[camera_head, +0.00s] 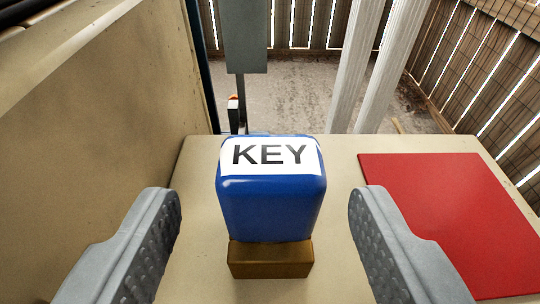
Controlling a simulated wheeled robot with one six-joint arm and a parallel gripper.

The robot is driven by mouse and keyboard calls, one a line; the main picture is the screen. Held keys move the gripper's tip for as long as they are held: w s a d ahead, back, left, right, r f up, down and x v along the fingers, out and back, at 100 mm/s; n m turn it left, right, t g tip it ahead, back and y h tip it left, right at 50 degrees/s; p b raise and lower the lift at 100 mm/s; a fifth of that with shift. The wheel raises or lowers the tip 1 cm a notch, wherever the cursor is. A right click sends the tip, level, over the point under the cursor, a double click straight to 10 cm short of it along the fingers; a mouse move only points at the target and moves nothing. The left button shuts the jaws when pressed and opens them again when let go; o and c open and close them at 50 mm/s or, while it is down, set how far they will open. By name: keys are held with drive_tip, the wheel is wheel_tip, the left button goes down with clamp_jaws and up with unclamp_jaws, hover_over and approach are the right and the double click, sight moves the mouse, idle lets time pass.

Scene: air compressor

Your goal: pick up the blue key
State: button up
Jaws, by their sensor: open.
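The blue key (270,205) is a blue block with rounded edges and a white label reading KEY on top. It stands upright in the middle of the view, with a brown block-shaped part (270,262) at its lower front. My gripper (265,235) is open, with one grey finger on each side of the key. There is a visible gap between each finger and the key. The fingers' inner faces are textured. The key's far side and underside are hidden.
The key is on a beige surface (195,200). A flat red panel (450,215) lies to the right on it. A tall beige wall (95,110) rises at the left. Beyond the far edge are a grey box (246,40), white posts (370,60) and a wooden fence (495,75).

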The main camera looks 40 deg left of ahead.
sight(270, 161)
drive_tip(key=x, duration=0.5)
drive_tip(key=shift+w+r, duration=0.15)
drive_tip(key=shift+r, duration=0.1)
drive_tip(key=shift+c, duration=0.2)
drive_tip(key=c, duration=1)
